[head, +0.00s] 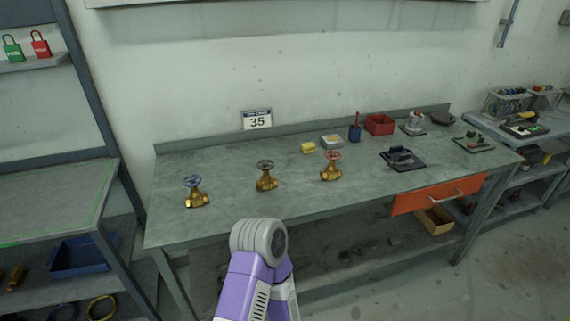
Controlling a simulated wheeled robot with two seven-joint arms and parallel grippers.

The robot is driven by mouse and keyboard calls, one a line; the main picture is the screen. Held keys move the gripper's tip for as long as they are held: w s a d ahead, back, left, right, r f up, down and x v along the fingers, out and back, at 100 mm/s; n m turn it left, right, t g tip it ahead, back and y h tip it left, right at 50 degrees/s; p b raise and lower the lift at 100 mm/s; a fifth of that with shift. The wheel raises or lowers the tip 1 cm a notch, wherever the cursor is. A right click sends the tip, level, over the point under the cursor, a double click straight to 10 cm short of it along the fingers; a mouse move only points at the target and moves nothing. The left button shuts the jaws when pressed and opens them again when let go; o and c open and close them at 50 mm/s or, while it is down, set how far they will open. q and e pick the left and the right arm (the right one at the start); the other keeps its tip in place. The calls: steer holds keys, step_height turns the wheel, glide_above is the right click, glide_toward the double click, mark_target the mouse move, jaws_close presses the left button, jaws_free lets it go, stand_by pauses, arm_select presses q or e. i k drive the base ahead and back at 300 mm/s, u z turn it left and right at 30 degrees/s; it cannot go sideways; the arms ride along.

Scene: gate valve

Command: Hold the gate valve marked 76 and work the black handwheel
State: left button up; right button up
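Three brass gate valves stand in a row on the grey workbench (225,212). The left one has a blue handwheel (193,181), and its body (197,200) is near the bench's left end. The middle valve (267,183) has a black or dark handwheel (265,165). The right valve (331,173) has a red handwheel (331,155). No number can be read on any valve. A sign (257,119) against the wall behind reads 35. Neither of my grippers is in view. A purple and grey link of my arm rises at the bottom, in front of the bench.
Shelving flanks the bench.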

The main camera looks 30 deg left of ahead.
mark_target(265, 166)
steer(key=u, duration=0.7)
steer(key=i, duration=1.1)
steer(key=u, duration=0.95)
